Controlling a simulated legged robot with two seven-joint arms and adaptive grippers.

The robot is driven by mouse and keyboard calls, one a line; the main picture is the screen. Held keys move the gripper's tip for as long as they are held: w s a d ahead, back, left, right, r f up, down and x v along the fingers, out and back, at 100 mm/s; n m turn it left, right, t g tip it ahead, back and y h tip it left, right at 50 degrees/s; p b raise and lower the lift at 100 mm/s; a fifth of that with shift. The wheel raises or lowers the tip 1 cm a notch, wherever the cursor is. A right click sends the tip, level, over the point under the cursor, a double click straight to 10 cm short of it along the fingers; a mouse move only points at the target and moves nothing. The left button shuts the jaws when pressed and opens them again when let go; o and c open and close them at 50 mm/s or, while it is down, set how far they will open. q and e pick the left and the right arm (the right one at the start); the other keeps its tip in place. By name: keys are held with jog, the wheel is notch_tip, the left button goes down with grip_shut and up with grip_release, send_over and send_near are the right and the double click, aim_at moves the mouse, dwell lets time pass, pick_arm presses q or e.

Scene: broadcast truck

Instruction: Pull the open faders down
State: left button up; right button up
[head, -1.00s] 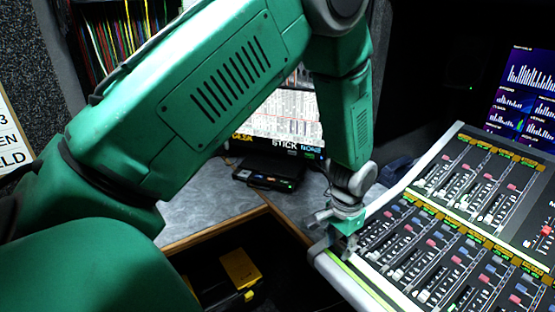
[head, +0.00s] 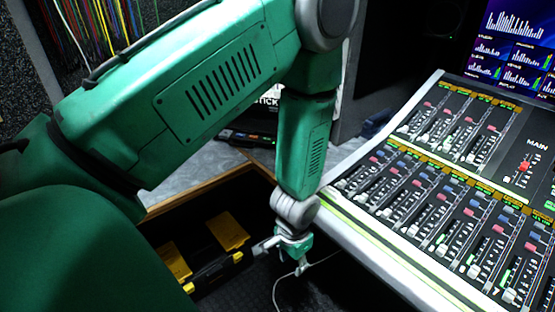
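The mixing console (head: 365,232) fills the right side, its face sloping toward me. It carries two banks of faders: a lower bank (head: 440,225) with pale caps at differing heights, and an upper bank (head: 460,135). A red-capped fader (head: 523,167) sits by the MAIN label. Which faders count as open is too small to tell. My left gripper (head: 283,262) hangs left of the console's near-left edge, over the dark gap. Its fingers are spread and empty, and it touches no fader. My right gripper is out of view.
Yellow-and-black cases (head: 228,232) lie low in the dark space beneath the wood-edged desk (head: 200,183). A thin pale cable (head: 276,292) hangs by my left gripper. A monitor (head: 515,45) stands behind the console. The space above the faders is clear.

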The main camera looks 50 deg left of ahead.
pick_arm(q)
jog(key=s+f+b, duration=0.2)
jog(key=s+f, duration=0.3)
jog(key=shift+s+d, duration=0.2)
jog(key=shift+d, duration=0.2)
jog(key=s+f, duration=0.1)
jog(key=s, duration=1)
jog(key=shift+s+d+f, duration=0.15)
jog(key=shift+d+f, duration=0.2)
jog(key=shift+d, duration=0.1)
